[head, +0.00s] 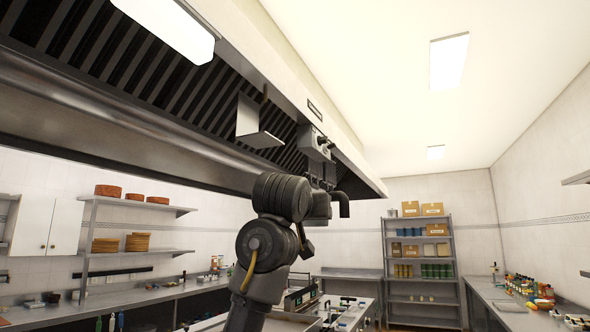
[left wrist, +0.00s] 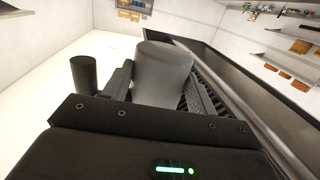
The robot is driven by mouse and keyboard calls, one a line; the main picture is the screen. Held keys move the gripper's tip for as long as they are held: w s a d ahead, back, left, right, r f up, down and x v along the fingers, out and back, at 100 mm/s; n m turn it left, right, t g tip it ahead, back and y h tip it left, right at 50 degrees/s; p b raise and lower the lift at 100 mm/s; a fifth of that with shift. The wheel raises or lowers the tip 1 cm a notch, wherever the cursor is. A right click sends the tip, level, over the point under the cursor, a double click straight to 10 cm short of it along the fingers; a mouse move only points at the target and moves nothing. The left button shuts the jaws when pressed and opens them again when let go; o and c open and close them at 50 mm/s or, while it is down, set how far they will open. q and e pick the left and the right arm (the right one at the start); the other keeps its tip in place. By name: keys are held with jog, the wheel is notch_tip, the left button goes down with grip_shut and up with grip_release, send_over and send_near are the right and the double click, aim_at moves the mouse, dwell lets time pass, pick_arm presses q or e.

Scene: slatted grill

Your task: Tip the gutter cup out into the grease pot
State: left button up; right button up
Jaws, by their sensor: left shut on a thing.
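My left arm rises through the middle of the head view, and its gripper (head: 324,174) is up by the hood's lower edge, partly hidden behind the wrist. In the left wrist view, the left gripper (left wrist: 163,85) is shut on a plain grey cup (left wrist: 163,68), which sits between its two fingers. The cup's contents do not show, and its tilt is hard to tell. In the head view I cannot pick the cup out clearly from the grey parts at the hood. I cannot make out the grease pot in either view. My right gripper is not in view.
The slatted hood (head: 150,125) spans the upper left, close to my left gripper. A bent metal plate (head: 258,137) hangs below its slats. A shelf rack (head: 420,270) with boxes stands at the back. Cluttered counters (head: 510,305) line the sides.

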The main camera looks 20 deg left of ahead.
pick_arm(q)
jog(key=w+d+f+m+h+b, duration=0.1)
jog(key=w+f, duration=0.1)
jog(key=f, duration=0.8)
jog(key=w+d+f+h+b, duration=0.1)
jog(key=w+f, duration=0.2)
jog(key=f, duration=0.7)
jog(key=s+f+b, duration=0.1)
jog(key=s+f, duration=0.1)
jog(key=f, duration=0.8)
jog(key=s+f+b, duration=0.1)
jog(key=s+f, duration=0.1)
jog(key=f, duration=0.8)
jog(key=s+a+f+b, duration=0.1)
jog(key=s+a+f, duration=0.1)
jog(key=s+f, duration=0.9)
jog(key=s+a+f+y+b, duration=0.1)
jog(key=s+a+f, duration=0.2)
jog(key=s+f, duration=0.8)
jog(key=shift+s+f+n+b, duration=0.2)
jog(key=shift+f+n+b, duration=0.15)
jog(key=shift+f, duration=0.35)
